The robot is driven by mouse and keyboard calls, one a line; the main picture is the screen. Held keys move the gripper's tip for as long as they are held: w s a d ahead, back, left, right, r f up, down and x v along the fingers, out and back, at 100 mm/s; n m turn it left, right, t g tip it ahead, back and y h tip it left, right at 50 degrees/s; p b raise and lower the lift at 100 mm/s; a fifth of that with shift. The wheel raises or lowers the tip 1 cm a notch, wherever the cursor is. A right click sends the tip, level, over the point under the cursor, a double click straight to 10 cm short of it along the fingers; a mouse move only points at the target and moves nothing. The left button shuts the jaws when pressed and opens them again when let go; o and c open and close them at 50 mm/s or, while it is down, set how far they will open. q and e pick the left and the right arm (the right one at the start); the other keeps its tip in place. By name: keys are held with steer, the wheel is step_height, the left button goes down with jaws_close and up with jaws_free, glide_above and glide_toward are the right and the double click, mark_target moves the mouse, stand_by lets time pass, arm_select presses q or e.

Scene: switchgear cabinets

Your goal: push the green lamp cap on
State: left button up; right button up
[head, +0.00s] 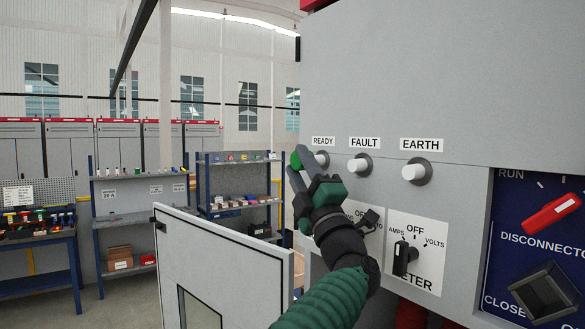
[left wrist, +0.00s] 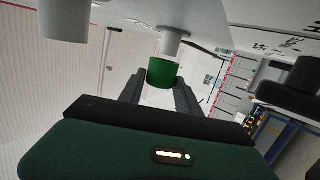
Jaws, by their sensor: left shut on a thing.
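The green lamp cap (head: 295,160) is between the fingertips of my left gripper (head: 300,166), which is shut on it. It is just left of the white lamp (head: 322,158) under the READY label (head: 323,142). In the left wrist view the green cap (left wrist: 162,73) sits at the end of a white lamp stub (left wrist: 171,43), roughly in line with it. I cannot tell whether they touch or a small gap is left. My right gripper is not in view.
White lamps under FAULT (head: 359,165) and EARTH (head: 415,172) stand to the right on the grey panel. Below are a selector knob (head: 404,258) and a red handle (head: 552,214). An open cabinet door (head: 225,260) is at lower left. Shelves (head: 240,195) stand farther back.

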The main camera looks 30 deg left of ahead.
arm_select(q)
steer(key=shift+w+d+f, duration=0.15)
steer(key=shift+w+f, duration=0.1)
steer(key=shift+f, duration=0.1)
steer(key=shift+f+m+t+h+b, duration=0.2)
steer(key=shift+m+t+h+b, duration=0.1)
steer(key=shift+t+b, duration=0.1)
steer(key=shift+w+d, duration=0.1)
steer(key=shift+r, duration=0.2)
stand_by(0.4)
steer(key=shift+r, duration=0.15)
steer(key=shift+s+p, duration=0.2)
steer(key=shift+p, duration=0.1)
steer(key=shift+s+r+g, duration=0.1)
steer(key=shift+g, duration=0.3)
